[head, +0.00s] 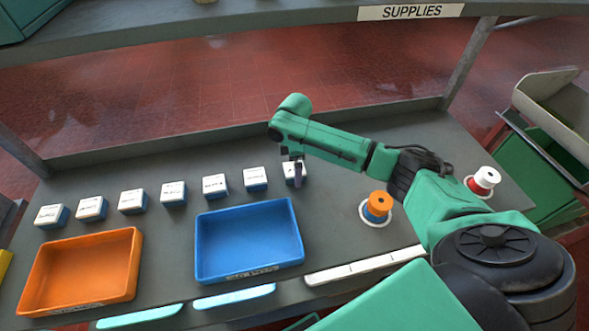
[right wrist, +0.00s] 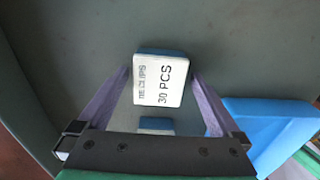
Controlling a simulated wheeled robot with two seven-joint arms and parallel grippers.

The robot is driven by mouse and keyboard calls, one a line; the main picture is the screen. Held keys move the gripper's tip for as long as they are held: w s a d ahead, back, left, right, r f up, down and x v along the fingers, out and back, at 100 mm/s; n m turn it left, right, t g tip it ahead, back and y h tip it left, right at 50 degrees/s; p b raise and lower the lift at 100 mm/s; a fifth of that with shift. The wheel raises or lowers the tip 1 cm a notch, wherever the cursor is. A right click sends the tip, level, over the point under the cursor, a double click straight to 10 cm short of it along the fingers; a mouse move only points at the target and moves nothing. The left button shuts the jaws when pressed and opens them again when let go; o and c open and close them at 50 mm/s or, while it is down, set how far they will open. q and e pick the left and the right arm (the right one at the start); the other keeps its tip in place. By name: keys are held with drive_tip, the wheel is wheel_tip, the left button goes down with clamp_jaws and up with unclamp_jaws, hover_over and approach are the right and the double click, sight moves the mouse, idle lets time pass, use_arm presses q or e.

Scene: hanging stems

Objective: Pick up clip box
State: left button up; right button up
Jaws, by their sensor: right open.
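The clip box (head: 294,170) is a small white-topped box with a blue lower part, the rightmost of a row on the grey shelf. In the right wrist view the clip box (right wrist: 161,79) shows printed lettering that includes "30 PCS". My right gripper (head: 295,178) is over this box, pointing down. In the right wrist view its two purple fingers (right wrist: 160,78) are open, one on each side of the box. I cannot tell whether they touch it. Part of the box is hidden by the gripper in the head view. My left gripper is not in view.
Several similar boxes (head: 215,186) stand in a row to the left. A blue tray (head: 200,250) and an orange tray (head: 131,262) lie in front. An orange spool (head: 378,204) and a red-and-white spool (head: 483,181) stand to the right. An upper shelf (head: 250,32) runs across the back.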

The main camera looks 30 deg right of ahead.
drive_tip(key=shift+c, duration=1.2)
drive_tip(key=c, duration=1.1)
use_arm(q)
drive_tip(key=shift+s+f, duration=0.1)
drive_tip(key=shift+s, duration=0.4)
